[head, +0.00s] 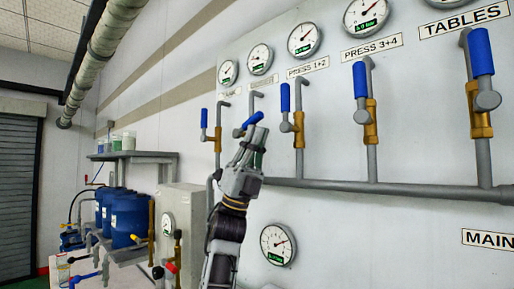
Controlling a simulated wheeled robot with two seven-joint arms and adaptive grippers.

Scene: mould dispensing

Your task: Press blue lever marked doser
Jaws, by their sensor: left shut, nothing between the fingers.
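A row of blue levers runs along the wall panel, each on a pipe under a gauge. The second lever from the left (252,120) is tilted toward the right, while the others stand upright. It hangs under a small label (265,82) too blurred to read surely, between the leftmost label and PRESS 1+2. My left gripper (255,134) is shut and empty, its fingertips just below this tilted lever. I cannot tell whether they touch it. The gripper hides the lever's valve body and lower pipe. My right gripper is not in view.
Upright levers flank it: the leftmost (204,118) and the PRESS 1+2 lever (285,97). A horizontal grey pipe (400,188) crosses the panel. A gauge (278,245) sits below. Blue drums (129,216) and a grey cabinet (190,203) stand left.

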